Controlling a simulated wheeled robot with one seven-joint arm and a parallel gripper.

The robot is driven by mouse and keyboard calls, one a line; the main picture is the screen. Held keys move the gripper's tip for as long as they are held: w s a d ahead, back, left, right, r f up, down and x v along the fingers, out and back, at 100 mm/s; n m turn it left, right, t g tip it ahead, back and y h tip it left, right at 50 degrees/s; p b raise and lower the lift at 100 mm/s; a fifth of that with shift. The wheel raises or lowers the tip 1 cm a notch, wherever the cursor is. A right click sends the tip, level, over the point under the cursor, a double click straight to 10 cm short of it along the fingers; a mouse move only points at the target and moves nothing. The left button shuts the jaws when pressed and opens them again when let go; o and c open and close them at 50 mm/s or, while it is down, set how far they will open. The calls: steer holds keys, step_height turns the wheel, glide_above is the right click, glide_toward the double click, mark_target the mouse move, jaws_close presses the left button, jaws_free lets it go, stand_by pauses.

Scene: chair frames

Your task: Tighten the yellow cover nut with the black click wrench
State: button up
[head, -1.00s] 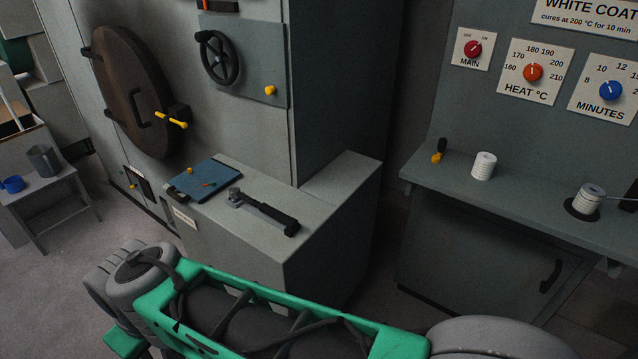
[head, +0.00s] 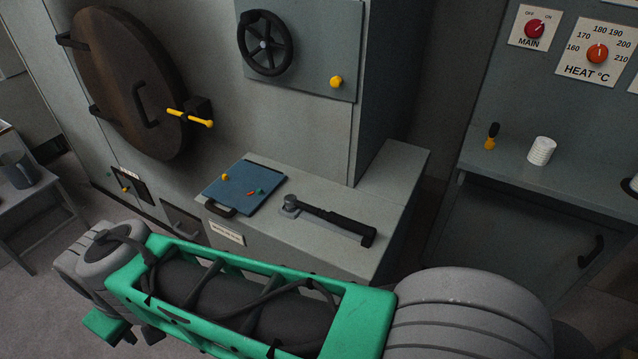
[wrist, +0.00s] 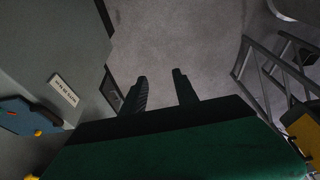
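The yellow cover nut (head: 336,81) appears to be the small yellow knob at the lower right of the grey panel with the black handwheel, in the head view. The black click wrench (head: 335,222) lies flat on the grey bench below, its round grey head to the left and black handle to the right. My gripper (wrist: 159,90) shows in the wrist view with its two dark fingers apart and nothing between them. It points over bare floor, away from the nut and wrench. The wrench is not visible in the wrist view.
A blue board (head: 246,189) with small coloured parts lies left of the wrench. A round brown door (head: 130,80) with a yellow handle (head: 189,117) is at left. A small table (head: 22,205) stands far left. The right counter holds a white spool (head: 541,151).

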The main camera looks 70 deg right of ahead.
steer(key=w+d+r+m+g+h+p, duration=0.1)
steer(key=d+r+m+p, duration=0.1)
steer(key=d+m, duration=0.4)
steer(key=d+r+m+p, duration=0.25)
steer(key=d+m, duration=0.25)
steer(key=d, duration=0.3)
steer(key=m+g+y+p, duration=0.15)
steer(key=m+p, duration=0.65)
steer(key=m, duration=1.8)
glide_above(351, 220)
steer(key=shift+a+g+h, duration=0.1)
steer(key=shift+g+h, duration=0.15)
steer(key=shift+g, duration=0.2)
steer(key=shift+s+f+b, duration=0.1)
steer(key=shift+f+b, duration=0.2)
steer(key=shift+b, duration=0.05)
step_height(351, 220, down, 8)
steer(key=b, duration=0.5)
steer(key=shift+r+b, duration=0.1)
steer(key=shift+b, duration=0.25)
steer(key=shift+r, duration=0.15)
steer(key=shift+c, duration=0.9)
jaws_close()
